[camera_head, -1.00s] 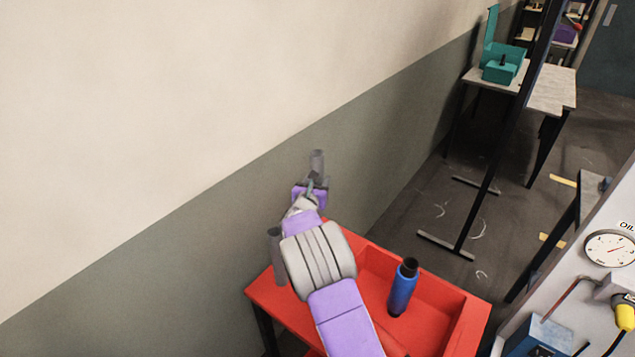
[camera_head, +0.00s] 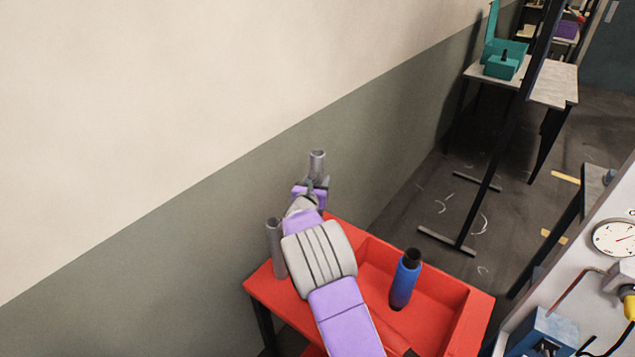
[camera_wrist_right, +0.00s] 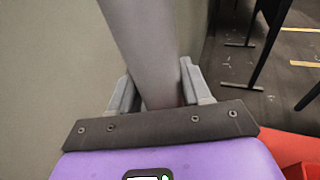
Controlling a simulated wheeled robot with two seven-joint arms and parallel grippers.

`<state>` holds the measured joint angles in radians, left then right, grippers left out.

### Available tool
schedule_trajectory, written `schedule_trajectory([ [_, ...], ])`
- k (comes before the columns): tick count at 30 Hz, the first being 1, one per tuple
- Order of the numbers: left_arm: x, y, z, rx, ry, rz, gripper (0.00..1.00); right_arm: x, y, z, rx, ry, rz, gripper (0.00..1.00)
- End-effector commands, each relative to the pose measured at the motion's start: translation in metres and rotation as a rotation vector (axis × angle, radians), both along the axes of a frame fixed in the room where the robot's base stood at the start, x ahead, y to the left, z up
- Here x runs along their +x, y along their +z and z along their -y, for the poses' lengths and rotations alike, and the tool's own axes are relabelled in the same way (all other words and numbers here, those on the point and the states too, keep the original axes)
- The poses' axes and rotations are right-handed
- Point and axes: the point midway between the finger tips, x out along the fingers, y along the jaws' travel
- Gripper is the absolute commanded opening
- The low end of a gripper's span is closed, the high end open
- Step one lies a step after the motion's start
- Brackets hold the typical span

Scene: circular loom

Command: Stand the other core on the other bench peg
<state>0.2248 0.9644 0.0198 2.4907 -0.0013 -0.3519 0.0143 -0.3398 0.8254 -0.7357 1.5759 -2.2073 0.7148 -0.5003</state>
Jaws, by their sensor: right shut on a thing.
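A grey tube-shaped core (camera_head: 317,161) is held upright by my right gripper (camera_head: 313,187), past the far left side of the red bench in the head view. In the right wrist view the same core (camera_wrist_right: 146,45) rises between the two grey fingers (camera_wrist_right: 155,95), which are shut on it. Another grey core (camera_head: 275,246) stands upright at the left edge of the red bench (camera_head: 262,293), partly behind my right arm. Any peg under it is hidden, and I cannot make out the other bench peg. My left gripper is out of view.
A plain wall runs along the left. A grey machine panel with a gauge (camera_head: 618,238) is at the right. A table with a teal box (camera_head: 502,66) stands farther back.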

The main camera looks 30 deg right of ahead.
Motion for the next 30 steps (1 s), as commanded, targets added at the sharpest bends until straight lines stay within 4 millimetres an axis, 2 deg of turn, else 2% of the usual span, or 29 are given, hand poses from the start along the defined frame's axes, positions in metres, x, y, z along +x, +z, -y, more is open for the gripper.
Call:
schedule_trajectory([
  [8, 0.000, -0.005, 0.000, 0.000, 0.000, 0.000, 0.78, 0.000, -0.005, 0.000, -0.001, 0.000, 0.001, 0.11],
  [30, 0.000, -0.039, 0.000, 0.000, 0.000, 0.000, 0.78, 0.000, -0.043, 0.000, -0.001, 0.000, 0.001, 0.11],
])
